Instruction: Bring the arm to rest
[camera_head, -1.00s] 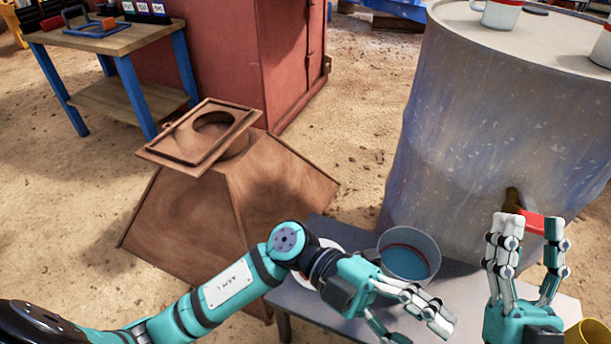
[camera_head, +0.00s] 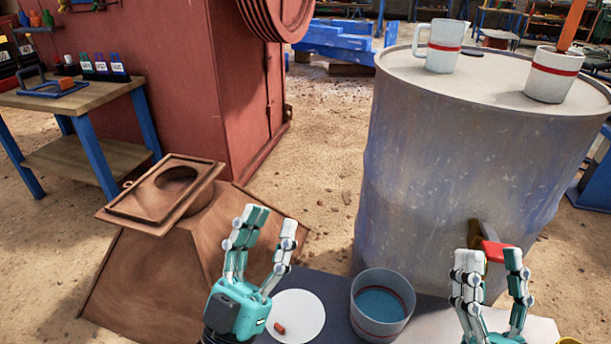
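My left gripper (camera_head: 262,248) points upward in front of the rusty hopper, at the left end of the low table. Its fingers are spread and nothing is between them. My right gripper (camera_head: 490,268) also points upward, at the right, in front of the barrel's tap. Its fingers are apart and I see nothing held. The forearms are mostly below the frame.
A low table (camera_head: 338,328) carries a white plate (camera_head: 304,315) with a small red piece and a grey pot (camera_head: 364,328) with blue contents. A rusty hopper (camera_head: 130,275) stands left.

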